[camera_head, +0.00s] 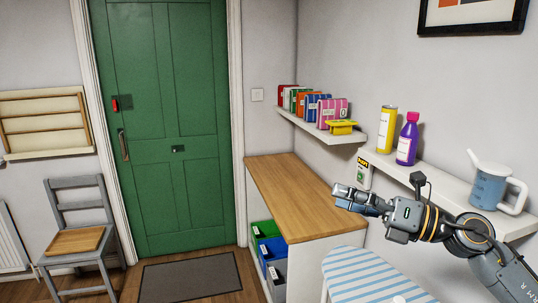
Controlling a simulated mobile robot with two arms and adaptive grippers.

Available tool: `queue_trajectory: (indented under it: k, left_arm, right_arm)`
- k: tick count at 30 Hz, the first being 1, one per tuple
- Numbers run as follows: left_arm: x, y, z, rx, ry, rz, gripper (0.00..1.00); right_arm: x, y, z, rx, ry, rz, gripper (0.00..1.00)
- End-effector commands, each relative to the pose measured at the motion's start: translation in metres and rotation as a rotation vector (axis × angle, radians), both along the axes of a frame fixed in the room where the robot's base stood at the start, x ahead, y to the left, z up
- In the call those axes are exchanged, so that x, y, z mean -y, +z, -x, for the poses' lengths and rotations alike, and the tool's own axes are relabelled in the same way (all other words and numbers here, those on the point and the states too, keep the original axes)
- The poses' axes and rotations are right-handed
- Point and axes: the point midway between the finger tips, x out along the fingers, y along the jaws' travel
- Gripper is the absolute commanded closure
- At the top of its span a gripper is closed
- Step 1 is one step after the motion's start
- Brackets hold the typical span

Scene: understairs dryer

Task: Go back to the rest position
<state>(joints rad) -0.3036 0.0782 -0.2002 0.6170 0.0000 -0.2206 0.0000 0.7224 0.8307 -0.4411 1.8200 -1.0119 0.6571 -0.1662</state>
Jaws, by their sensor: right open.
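My right gripper (361,200) is at the right of the head view, its arm coming in from the right edge. It is open, with nothing seen between its fingers. It hangs in the air in front of the right wall, near the front right end of the wooden counter (300,190) and below the wall shelf with the bottles. My left gripper is not in view.
A striped ironing board (365,277) stands below my right arm. The wall shelf (446,187) holds a yellow can (386,130), a purple bottle (407,140) and a blue watering can (489,188). A chair (75,232) stands left. Floor before the green door (165,130) has a mat (190,277).

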Motion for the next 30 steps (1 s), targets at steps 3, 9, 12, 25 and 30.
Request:
queue_trajectory:
  k: [3,9,12,25,30]
  left_arm:
    - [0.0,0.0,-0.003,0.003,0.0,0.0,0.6]
    - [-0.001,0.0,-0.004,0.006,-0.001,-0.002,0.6]
    - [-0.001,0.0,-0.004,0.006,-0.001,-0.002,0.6]
    - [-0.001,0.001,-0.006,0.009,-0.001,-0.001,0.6]
    - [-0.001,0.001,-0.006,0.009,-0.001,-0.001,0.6]
  right_arm:
    - [-0.011,-0.005,0.002,-0.144,-0.069,-0.362,0.11]
    - [0.027,-0.055,-0.005,-0.49,-0.326,-0.918,0.11]
    - [0.055,-0.111,0.001,-0.706,-0.51,-1.154,0.11]
    - [0.091,-0.355,0.165,-1.556,-1.366,-1.614,0.11]
    - [0.081,-0.39,0.23,-1.749,-1.586,-1.617,0.11]
